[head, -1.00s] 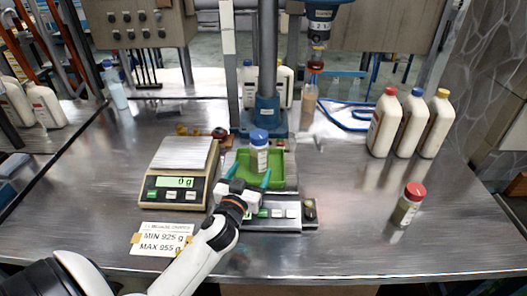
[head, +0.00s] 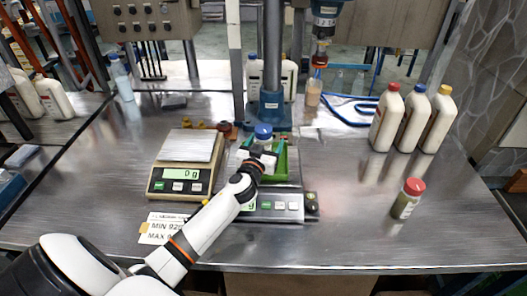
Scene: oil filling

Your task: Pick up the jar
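The blue-capped jar (head: 264,132) stands upright in the green tray (head: 294,168) below the filling nozzle, its lower part hidden by my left gripper. My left gripper (head: 262,152) reaches in from the lower left and is right at the jar, with teal fingertips on either side. The gripper's body hides most of the fingers, so I cannot tell whether they touch the jar. Another jar with a red cap (head: 408,199) stands on the right part of the table. My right gripper is not in view.
A scale (head: 188,163) reading 0 g stands left of the tray. A sign (head: 160,229) lies in front of it, partly behind my arm. Several white bottles (head: 411,121) stand at the back right. The front right of the steel table (head: 350,235) is clear.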

